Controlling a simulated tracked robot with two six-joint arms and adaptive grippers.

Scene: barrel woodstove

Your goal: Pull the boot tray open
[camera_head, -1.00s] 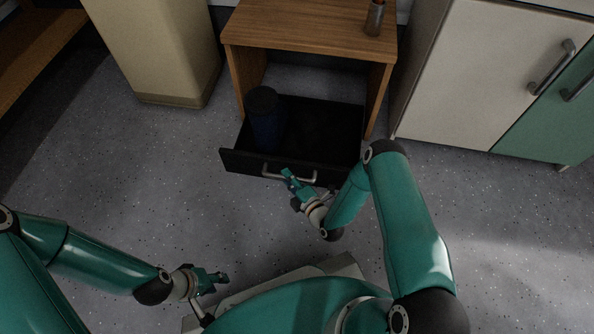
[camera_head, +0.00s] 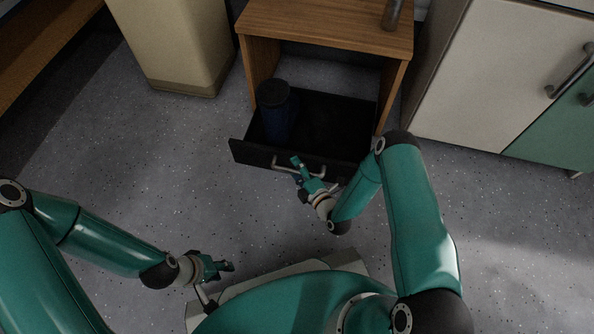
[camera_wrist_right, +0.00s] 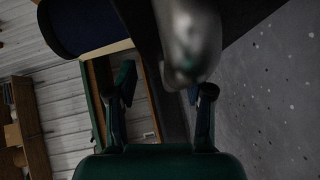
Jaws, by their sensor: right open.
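The boot tray is a black drawer (camera_head: 345,112) under a wooden bench, standing out from it with its inside showing. A metal bar handle (camera_head: 318,171) is on its front; a blurred grey metal form, likely this handle, shows large in the right wrist view (camera_wrist_right: 190,38). My right gripper (camera_head: 298,166) is at the handle, its fingers open; in the wrist view the metal form is just beyond the fingertips, nearer the right finger. Whether they touch is unclear. My left gripper (camera_head: 228,266) is low over the floor, away from the tray; its finger gap is unclear.
A dark blue cylinder (camera_head: 275,115) stands in the tray's left part. The wooden bench (camera_head: 320,22) has a small metal cylinder (camera_head: 391,14) on top. A cream bin-like box (camera_head: 172,45) stands left, cabinets (camera_head: 480,75) right. The floor in front of the tray is clear.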

